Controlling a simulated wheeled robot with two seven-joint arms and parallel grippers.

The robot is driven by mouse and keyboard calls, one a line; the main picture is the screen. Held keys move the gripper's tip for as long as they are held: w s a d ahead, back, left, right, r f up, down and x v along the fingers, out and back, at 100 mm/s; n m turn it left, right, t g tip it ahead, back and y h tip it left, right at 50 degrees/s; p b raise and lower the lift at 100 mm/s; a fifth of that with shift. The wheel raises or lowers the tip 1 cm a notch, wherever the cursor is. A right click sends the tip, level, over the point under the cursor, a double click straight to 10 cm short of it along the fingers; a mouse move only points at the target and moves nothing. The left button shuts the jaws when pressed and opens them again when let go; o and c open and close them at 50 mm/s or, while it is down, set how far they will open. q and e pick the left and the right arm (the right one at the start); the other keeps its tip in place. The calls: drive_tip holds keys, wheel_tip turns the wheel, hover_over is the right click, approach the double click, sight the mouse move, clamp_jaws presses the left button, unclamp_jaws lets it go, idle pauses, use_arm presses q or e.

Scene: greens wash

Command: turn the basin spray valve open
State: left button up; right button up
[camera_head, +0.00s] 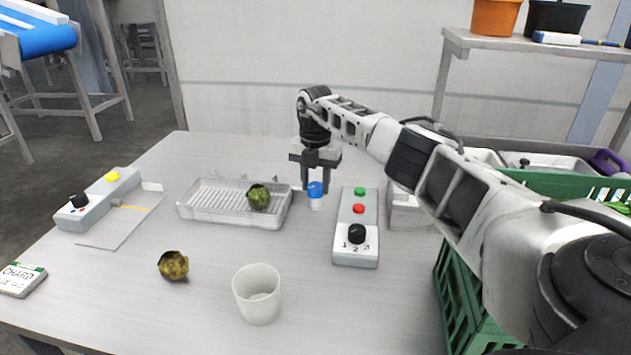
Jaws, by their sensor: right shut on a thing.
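The blue knob (316,190) of the spray valve stands on a short white post, just right of a shallow metal basin (187,208) with a slatted floor. My right gripper (315,184) points straight down over it, with one finger on each side, shut on the blue knob. The fingers partly hide the knob. A dark green leafy head (259,196) lies in the right part of the basin. No water spray can be made out. My left gripper is not in view.
A control box (357,238) with green and red buttons and a black dial stands right of the valve. A white cup (257,294) and a brownish leafy head (173,265) sit in front. Another control box (97,199) is at left. A green crate (457,300) is at right.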

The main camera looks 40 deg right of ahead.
sight(315, 185)
drive_tip(key=shift+n, duration=0.3)
drive_tip(key=n, duration=0.3)
drive_tip(key=shift+n+p, duration=0.4)
drive_tip(key=n, duration=0.4)
drive_tip(key=shift+n, duration=0.3)
drive_tip(key=n, duration=0.8)
drive_tip(key=shift+n, duration=0.3)
drive_tip(key=o, duration=1)
drive_tip(key=shift+b, duration=0.3)
wheel_tip(315, 185, up, 16)
